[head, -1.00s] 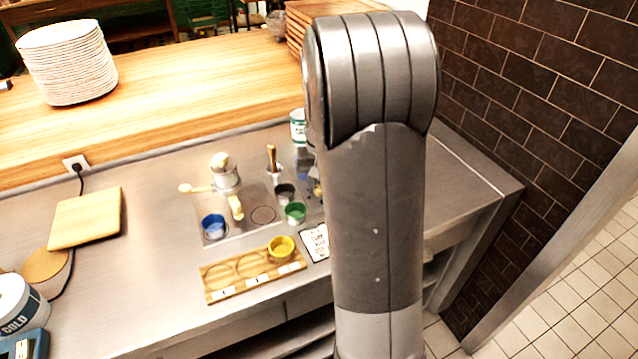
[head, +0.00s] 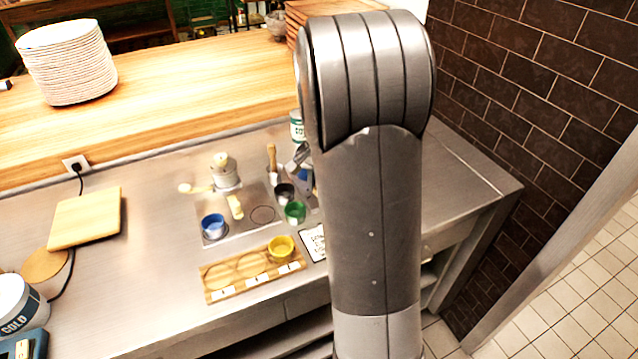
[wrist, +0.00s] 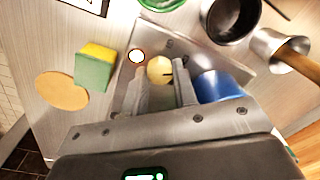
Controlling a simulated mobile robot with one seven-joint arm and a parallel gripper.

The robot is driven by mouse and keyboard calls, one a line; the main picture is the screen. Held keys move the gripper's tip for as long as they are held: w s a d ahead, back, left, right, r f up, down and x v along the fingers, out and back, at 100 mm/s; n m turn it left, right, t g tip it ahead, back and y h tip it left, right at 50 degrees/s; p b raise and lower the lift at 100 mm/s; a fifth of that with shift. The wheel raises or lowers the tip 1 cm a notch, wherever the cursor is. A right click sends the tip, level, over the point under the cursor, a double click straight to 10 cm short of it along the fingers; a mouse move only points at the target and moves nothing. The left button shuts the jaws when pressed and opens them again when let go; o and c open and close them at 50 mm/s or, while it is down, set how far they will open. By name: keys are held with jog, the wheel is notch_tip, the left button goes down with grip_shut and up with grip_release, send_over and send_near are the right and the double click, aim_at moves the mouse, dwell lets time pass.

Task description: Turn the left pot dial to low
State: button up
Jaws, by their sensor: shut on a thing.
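In the wrist view, a round cream dial (wrist: 159,69) with a small dark mark on its right side sits on a steel panel (wrist: 225,66). My gripper (wrist: 162,74) is shut on the dial, with one finger on each side of it. Setting labels cannot be read. A small white light with an orange rim (wrist: 137,56) is just left of the dial. A blue container (wrist: 217,86) stands right beside the right finger. In the head view my arm hides the dial and the fingertips.
A dark bowl (wrist: 232,18), a green bowl (head: 295,212) and a steel cup with a wooden handle (wrist: 275,47) are close by. A yellow-green sponge (wrist: 94,67) and a tan disc (wrist: 62,90) lie to the left in the wrist view. A yellow bowl (head: 281,248) sits in the wooden rack (head: 222,292).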

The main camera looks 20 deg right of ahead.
dwell(0.3)
jog(key=o, duration=1)
jog(key=shift+r, duration=0.1)
notch_tip(320, 180, up, 11)
jog(key=shift+s+d, duration=0.15)
jog(key=shift+s, duration=0.05)
jog(key=shift+f, duration=0.2)
